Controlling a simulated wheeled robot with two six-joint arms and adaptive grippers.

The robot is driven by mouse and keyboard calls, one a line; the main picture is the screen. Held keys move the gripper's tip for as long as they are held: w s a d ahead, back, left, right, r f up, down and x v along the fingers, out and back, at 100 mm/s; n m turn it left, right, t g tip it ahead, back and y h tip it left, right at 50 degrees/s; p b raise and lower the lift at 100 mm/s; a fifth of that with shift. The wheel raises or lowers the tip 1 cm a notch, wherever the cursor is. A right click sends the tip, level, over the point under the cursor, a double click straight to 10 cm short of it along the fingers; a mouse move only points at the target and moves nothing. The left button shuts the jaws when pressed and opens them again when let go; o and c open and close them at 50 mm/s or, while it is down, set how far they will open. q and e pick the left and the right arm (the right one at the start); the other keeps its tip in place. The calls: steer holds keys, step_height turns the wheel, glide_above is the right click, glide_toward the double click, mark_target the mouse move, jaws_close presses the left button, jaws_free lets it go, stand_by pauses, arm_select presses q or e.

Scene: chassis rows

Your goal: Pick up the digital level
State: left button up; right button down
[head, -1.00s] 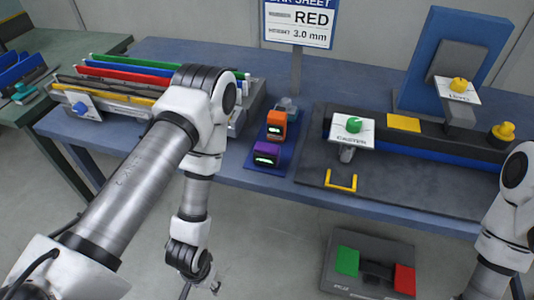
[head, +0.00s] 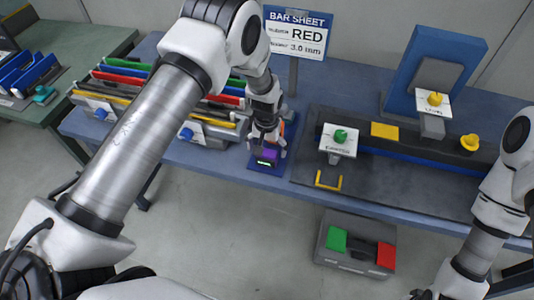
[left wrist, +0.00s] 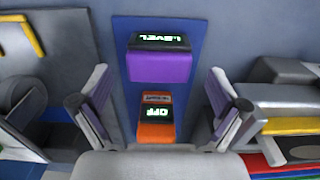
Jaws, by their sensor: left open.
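The digital level is a purple block (head: 266,155) with a lit display, on a blue mat (head: 254,165) at the table's front edge. In the left wrist view the purple block (left wrist: 158,66) shows its display reading LEVEL. My left gripper (head: 267,146) is over the mat at the level, pointing down, and partly covers it. In the left wrist view my open left fingers (left wrist: 160,95) stand apart on both sides, with nothing between them gripped. My right gripper (head: 422,294) only just shows at the bottom edge; its jaws are unclear.
An orange block (left wrist: 155,118) with an OFF display stands close by on the mat, mostly hidden in the head view. A rack of coloured bars (head: 150,95) is to the left. A dark fixture bench (head: 300,172) lies right of the mat. A sign (head: 297,32) stands behind.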

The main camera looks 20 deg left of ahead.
mark_target(267, 152)
arm_select(q)
steer(key=shift+f+p, duration=0.3)
steer(key=shift+f, duration=1.3)
steer(key=shift+s+d, duration=0.1)
steer(key=c, duration=1.3)
steer(key=shift+r, duration=0.1)
steer(key=shift+c, duration=0.2)
